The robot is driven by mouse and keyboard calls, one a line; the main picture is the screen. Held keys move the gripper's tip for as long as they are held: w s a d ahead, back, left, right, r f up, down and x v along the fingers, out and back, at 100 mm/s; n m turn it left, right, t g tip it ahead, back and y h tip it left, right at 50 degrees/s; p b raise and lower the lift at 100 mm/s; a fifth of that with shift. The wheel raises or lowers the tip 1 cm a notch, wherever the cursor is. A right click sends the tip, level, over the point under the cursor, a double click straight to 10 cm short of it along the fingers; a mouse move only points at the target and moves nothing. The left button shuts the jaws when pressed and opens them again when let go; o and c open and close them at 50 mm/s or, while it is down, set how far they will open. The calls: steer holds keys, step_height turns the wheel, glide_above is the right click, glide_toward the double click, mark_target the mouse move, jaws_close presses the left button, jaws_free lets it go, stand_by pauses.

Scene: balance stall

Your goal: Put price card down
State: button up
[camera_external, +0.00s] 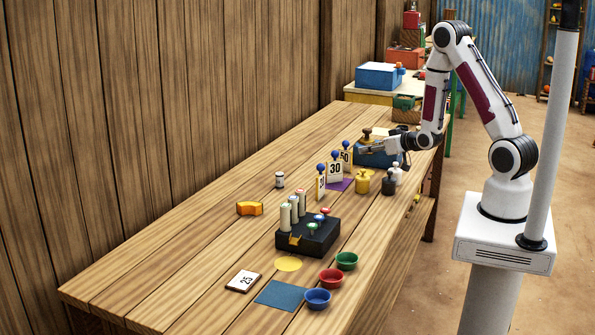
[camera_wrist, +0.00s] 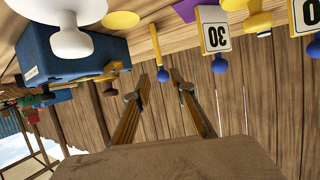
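Three price cards with blue knobs on top stand on the table: a narrow-looking one (camera_external: 320,186), one marked 30 (camera_external: 335,169), and one marked 50 (camera_external: 346,156), partly hidden. In the wrist view, upside down, the 30 card (camera_wrist: 214,36) shows its face and another card (camera_wrist: 309,14) is cut off at the right. A thin yellow card edge (camera_wrist: 156,42) with a blue knob lies beyond my fingertips. A white card marked 25 (camera_external: 243,281) lies flat near the front. My gripper (camera_external: 364,150) points left beside the 50 card, its fingers apart and empty.
A blue box (camera_external: 378,159) stands below my gripper. Yellow (camera_external: 363,182) and dark (camera_external: 388,185) weights stand nearby. A purple mat (camera_external: 341,185) lies by the cards. A black stand (camera_external: 307,238), a blue mat (camera_external: 282,295) and coloured bowls (camera_external: 331,278) are nearer. The table's left side is largely clear.

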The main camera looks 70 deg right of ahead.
steer(key=shift+r, duration=0.1)
steer(key=s+a+r+n+g+y, duration=0.1)
steer(key=s+a+r+g+y, duration=0.15)
steer(key=a+r, duration=0.4)
steer(key=s+a+r+n+g+y, duration=0.1)
steer(key=s+a+r, duration=0.2)
steer(key=a+r, duration=0.35)
steer(key=s+a+r+n+g, duration=0.1)
steer(key=s+a+r, duration=0.1)
steer(key=s+a, duration=0.2)
steer(key=s+a+r+g+y, duration=0.1)
steer(key=s+a, duration=0.3)
steer(key=s, duration=0.6)
steer(key=s+a+r+n+g+y, duration=0.1)
steer(key=s+a+r, duration=0.2)
steer(key=s, duration=0.5)
steer(key=shift+a+n, duration=0.3)
steer(key=shift+a, duration=0.55)
steer(key=shift+g, duration=0.25)
